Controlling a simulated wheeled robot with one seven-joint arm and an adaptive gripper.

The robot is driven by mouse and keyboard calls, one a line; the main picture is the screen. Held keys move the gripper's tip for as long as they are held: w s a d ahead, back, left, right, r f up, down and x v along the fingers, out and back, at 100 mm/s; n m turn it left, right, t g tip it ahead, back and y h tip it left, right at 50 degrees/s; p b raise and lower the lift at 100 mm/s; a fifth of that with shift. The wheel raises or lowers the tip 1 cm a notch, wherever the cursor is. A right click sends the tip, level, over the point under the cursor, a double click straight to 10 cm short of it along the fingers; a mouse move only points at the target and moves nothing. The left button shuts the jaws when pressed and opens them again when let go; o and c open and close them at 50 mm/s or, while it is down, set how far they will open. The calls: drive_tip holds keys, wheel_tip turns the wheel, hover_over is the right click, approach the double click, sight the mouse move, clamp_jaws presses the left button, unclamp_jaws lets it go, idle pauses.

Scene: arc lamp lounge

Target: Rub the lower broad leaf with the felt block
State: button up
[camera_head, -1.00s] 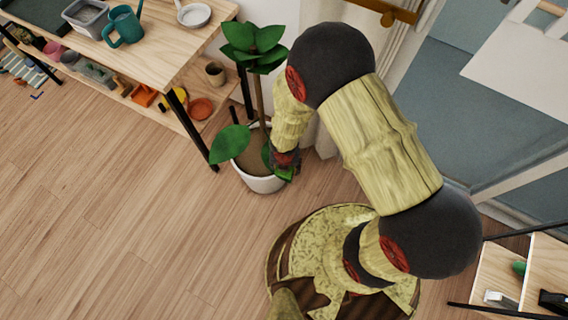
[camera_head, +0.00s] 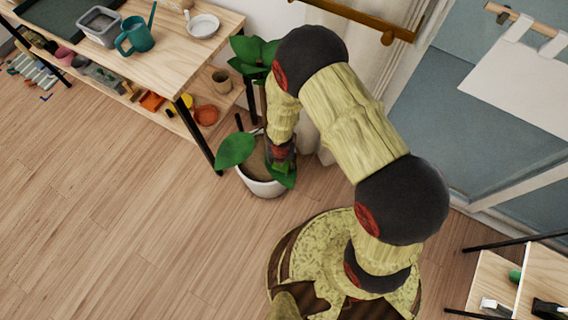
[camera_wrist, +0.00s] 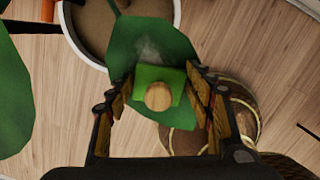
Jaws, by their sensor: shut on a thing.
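The lower broad leaf (camera_wrist: 185,42) is a wide green leaf under my gripper, with a pale whitish smear on it in the wrist view. It also shows beside my gripper in the head view (camera_head: 285,179). The felt block (camera_wrist: 146,75) is green with a round wooden knob. It lies over the leaf, appearing to touch it. My gripper (camera_wrist: 162,88) is shut on the felt block, with a finger on either side. In the head view my gripper (camera_head: 281,155) is over the right side of the white pot (camera_head: 262,188), hiding the block.
Another broad leaf (camera_head: 235,150) spreads left of the plant, and upper leaves (camera_head: 250,50) stand behind my arm. A wooden shelf table (camera_head: 170,65) with a teal watering can (camera_head: 135,36) is close on the left. Open wooden floor (camera_head: 110,220) lies in front.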

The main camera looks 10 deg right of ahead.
drive_tip(key=shift+w+a+r+p, duration=0.1)
drive_tip(key=shift+w+a+p, duration=0.1)
drive_tip(key=shift+w+p, duration=0.55)
drive_tip(key=shift+w+a+f+p, duration=0.1)
drive_tip(key=shift+w+a+p, duration=0.05)
drive_tip(key=shift+w+p, duration=0.6)
drive_tip(key=shift+w+a+r+p, duration=0.1)
drive_tip(key=shift+w+a+p, duration=0.1)
drive_tip(key=shift+w+p, duration=0.55)
drive_tip(key=shift+w+a+f, duration=0.15)
drive_tip(key=shift+w+f, duration=0.05)
drive_tip(key=shift+w, duration=0.3)
drive_tip(key=shift+r+p, duration=0.15)
drive_tip(key=shift+p, duration=0.25)
wheel_tip(320, 180, up, 6)
drive_tip(key=p, duration=0.5)
drive_tip(key=shift+p, duration=0.3)
wheel_tip(320, 180, up, 3)
drive_tip(key=p, duration=0.2)
drive_tip(key=shift+p, duration=0.4)
drive_tip(key=shift+f, duration=0.2)
drive_tip(key=shift+w+f+b, duration=0.15)
drive_tip(key=shift+f+b, duration=2.75)
drive_tip(key=shift+f, duration=0.3)
